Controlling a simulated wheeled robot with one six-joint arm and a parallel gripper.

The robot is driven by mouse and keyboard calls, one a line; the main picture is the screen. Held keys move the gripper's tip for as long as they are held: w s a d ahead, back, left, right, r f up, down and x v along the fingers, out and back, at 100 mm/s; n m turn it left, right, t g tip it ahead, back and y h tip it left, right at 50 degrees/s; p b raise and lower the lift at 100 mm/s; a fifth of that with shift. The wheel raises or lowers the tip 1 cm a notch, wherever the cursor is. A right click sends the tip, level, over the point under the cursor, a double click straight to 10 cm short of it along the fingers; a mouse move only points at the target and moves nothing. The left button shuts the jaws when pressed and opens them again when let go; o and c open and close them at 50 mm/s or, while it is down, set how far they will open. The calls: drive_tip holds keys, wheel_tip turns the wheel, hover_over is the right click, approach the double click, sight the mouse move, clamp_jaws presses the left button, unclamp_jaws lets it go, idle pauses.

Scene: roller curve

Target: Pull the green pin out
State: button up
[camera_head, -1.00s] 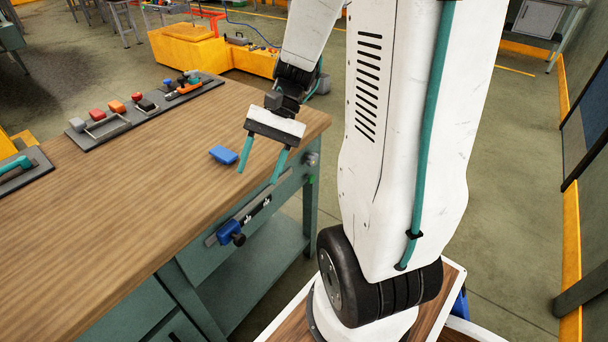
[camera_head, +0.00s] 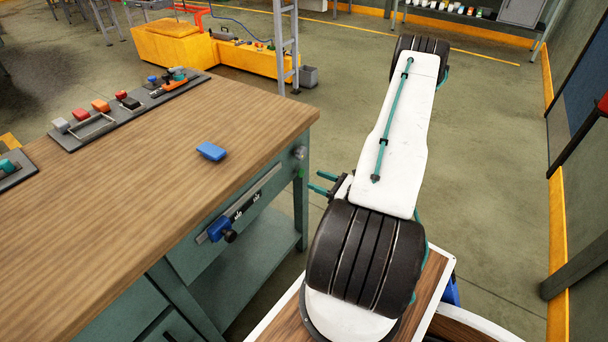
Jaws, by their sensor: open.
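My gripper (camera_head: 318,182) is low beside the right end of the workbench, partly hidden behind my own arm. Its two teal fingers point left toward the bench's corner leg, stand apart and have nothing between them. A small round grey fitting (camera_head: 299,152) sits on the bench's end near the top of that leg, up and left of the fingers.
The wooden workbench (camera_head: 130,215) fills the left. A blue block (camera_head: 211,151) lies near its right edge. A slotted rail with a blue knob (camera_head: 222,228) is on its side. A grey board (camera_head: 75,140) holds coloured parts. The floor right of my arm is clear.

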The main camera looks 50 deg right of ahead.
sight(303, 174)
drive_tip(key=shift+m+h, duration=0.5)
drive_tip(key=shift+h, duration=0.2)
drive_tip(key=w, duration=0.2)
drive_tip(key=w+f, duration=0.1)
drive_tip(key=w, duration=0.4)
drive_tip(key=shift+w+d+f, duration=0.15)
drive_tip(key=shift+d, duration=0.05)
drive_tip(key=shift+c, duration=0.3)
